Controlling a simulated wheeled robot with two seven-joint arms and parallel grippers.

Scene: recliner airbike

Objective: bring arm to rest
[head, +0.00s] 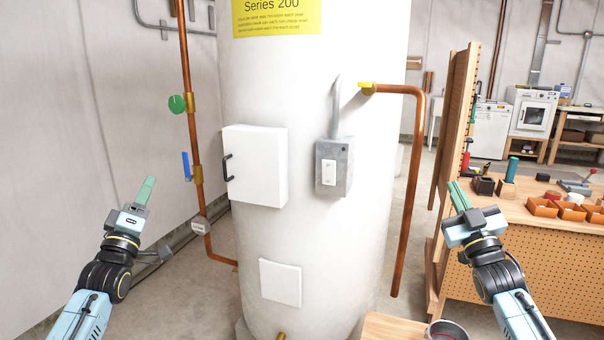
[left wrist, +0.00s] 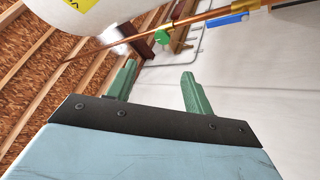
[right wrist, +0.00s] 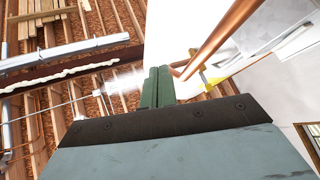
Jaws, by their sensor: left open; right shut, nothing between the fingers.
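My left gripper (head: 146,190) is raised at the left of the head view, in front of the grey wall and left of the tank. In the left wrist view its two green fingers (left wrist: 160,88) stand apart with nothing between them. My right gripper (head: 458,194) is raised at the right of the head view, in front of the wooden pegboard side. In the right wrist view its green fingers (right wrist: 158,86) are together and hold nothing. Both grippers are apart from the tank and its pipes.
A white tank (head: 310,230) fills the middle, with a white box (head: 258,165), a grey switch box (head: 333,167) and copper pipes (head: 410,190). A blue-handled valve (head: 187,166) sits on the left pipe. A workbench (head: 540,215) with orange bins (head: 543,207) stands at right.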

